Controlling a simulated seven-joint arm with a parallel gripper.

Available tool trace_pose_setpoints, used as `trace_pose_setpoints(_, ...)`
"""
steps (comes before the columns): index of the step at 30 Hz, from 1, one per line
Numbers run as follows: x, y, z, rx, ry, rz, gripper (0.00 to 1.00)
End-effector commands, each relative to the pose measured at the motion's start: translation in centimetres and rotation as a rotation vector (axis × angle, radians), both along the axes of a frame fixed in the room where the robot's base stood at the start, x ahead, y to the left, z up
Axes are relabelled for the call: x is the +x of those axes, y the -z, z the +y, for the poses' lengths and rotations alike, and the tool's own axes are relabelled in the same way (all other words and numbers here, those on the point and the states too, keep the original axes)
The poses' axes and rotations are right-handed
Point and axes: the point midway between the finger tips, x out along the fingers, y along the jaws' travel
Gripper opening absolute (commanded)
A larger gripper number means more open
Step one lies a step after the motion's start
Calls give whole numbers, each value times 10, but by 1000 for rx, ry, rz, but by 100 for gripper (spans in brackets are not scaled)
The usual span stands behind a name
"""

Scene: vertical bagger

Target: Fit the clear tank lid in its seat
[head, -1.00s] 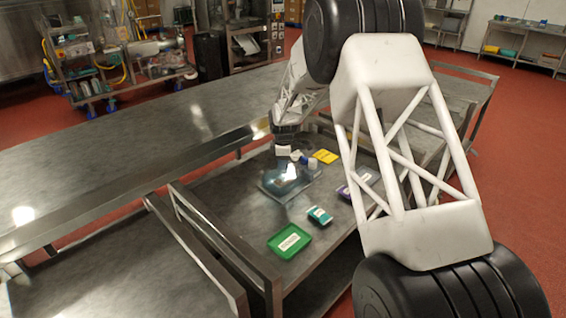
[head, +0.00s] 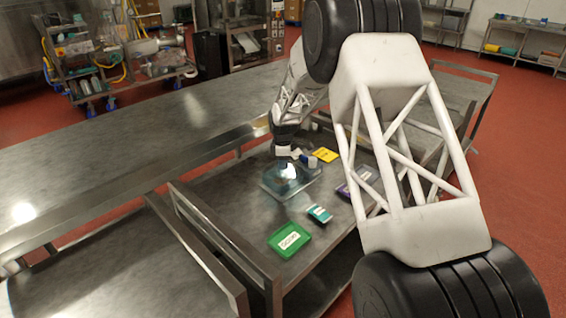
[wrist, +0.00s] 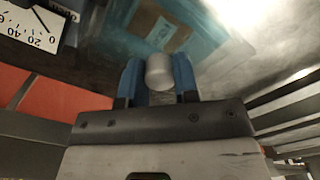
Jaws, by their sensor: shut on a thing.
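My gripper (head: 290,156) is low over the cart top in the head view. In the wrist view its two blue fingers (wrist: 158,84) are shut on a pale round knob (wrist: 159,68), which I take to be the handle of the clear tank lid. A clear, shiny sheet (head: 272,184) lies under the gripper in the head view. In the wrist view a glassy surface with a teal rectangle (wrist: 163,27) shows beyond the knob. I cannot tell lid from tank there, nor whether the lid touches a seat.
The cart top (head: 240,215) also carries a green tray (head: 290,240), a teal-and-white item (head: 319,214), a yellow tag (head: 325,155) and a purple item (head: 344,192). A dial (wrist: 32,27) is at the wrist view's upper left. A long steel table (head: 120,145) runs behind.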

Motion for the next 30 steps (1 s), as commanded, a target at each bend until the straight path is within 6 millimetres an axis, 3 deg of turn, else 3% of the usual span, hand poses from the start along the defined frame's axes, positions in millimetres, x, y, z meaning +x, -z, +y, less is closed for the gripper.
trace_pose_setpoints(30,0,8,0,0,0,-1,0)
